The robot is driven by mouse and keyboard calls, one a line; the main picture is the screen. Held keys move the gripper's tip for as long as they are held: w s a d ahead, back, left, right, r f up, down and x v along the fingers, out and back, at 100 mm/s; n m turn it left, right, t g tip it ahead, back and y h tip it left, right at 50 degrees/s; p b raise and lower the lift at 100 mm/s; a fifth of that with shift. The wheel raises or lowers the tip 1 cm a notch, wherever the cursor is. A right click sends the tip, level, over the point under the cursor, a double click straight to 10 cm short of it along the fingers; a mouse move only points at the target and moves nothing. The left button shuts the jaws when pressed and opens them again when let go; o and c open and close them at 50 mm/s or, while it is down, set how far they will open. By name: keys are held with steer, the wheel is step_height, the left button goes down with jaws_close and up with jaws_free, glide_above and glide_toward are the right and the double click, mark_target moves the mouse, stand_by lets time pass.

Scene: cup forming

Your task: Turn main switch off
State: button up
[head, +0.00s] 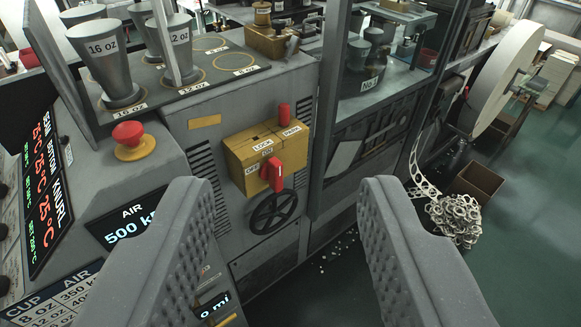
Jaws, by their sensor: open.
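The main switch is a yellow box (240,158) on the grey machine's front panel, just left of the picture's middle. Its red handle (272,174) sticks out at the lower part of the box, near labels reading OFF, ON and LOCK. A smaller red part (284,112) stands above the box, near a label that is hard to read. My gripper (285,200) is open and empty, with its two grey padded fingers in the foreground. The switch lies beyond the fingers, seen through the gap between them, and neither finger appears to touch it.
A black handwheel (273,212) sits just below the switch. A red emergency button (129,133) and lit displays (47,190) are at left. Metal cups (108,62) stand on top. A grey post (335,110) stands right of the switch. Scrap (455,215) lies on the floor.

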steer(key=w+d+f+n+t, duration=0.1)
steer(key=w+d+f, duration=0.3)
steer(key=w, duration=0.4)
steer(key=w+d+f+n+t+p, duration=0.1)
steer(key=w+d+f, duration=0.3)
steer(key=w, duration=0.4)
steer(key=w+d+f+n+t, duration=0.1)
steer(key=w+d+f, duration=0.25)
steer(key=w, duration=0.45)
steer(key=n+g+y+p, duration=0.1)
steer(key=n+g+y, duration=0.3)
steer(key=y, duration=0.7)
glide_toward(280, 177)
steer(key=b+x, duration=0.1)
steer(key=x, duration=0.8)
steer(key=shift+w+a, duration=0.2)
